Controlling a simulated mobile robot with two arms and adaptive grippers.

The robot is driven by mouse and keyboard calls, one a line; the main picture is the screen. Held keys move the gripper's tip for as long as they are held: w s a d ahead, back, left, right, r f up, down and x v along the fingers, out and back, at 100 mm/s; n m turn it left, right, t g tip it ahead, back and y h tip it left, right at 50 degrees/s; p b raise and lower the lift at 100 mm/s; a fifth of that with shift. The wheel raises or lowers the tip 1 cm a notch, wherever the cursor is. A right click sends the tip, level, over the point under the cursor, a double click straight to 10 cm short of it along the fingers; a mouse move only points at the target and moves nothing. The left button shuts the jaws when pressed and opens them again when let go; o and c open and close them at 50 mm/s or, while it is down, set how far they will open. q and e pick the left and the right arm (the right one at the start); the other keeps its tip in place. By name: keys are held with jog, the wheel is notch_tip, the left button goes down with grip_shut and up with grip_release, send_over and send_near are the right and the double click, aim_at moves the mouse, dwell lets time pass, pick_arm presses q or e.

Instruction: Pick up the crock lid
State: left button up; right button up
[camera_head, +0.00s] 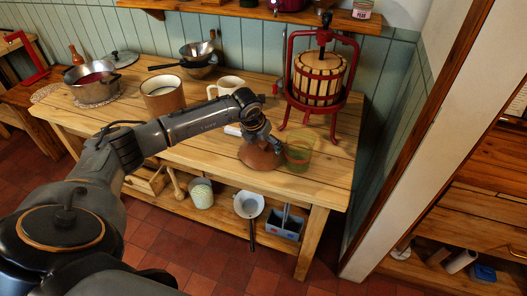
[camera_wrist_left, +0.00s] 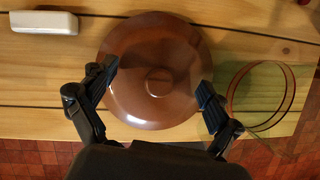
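The crock lid (camera_wrist_left: 150,45) is a round, glossy brown lid with a small knob in its middle. It lies on the wooden table; in the head view it (camera_head: 260,158) is near the front edge, partly covered by my left gripper (camera_head: 262,144). In the left wrist view my left gripper (camera_wrist_left: 158,89) is open, with one finger on each side of the knob and above the lid. The fingers do not appear to hold the lid. A brown crock (camera_head: 162,97) stands farther left on the table. My right gripper is not in view.
A green-tinted glass (camera_head: 299,151) stands close to the right of the lid. A white block (camera_wrist_left: 44,22) lies to its left. A red-framed press (camera_head: 319,78) and a cream mug (camera_head: 226,86) stand behind. The table (camera_head: 335,152) has free room at its right end.

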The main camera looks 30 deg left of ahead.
pick_arm(q)
jog(key=shift+s, duration=0.1)
grip_shut()
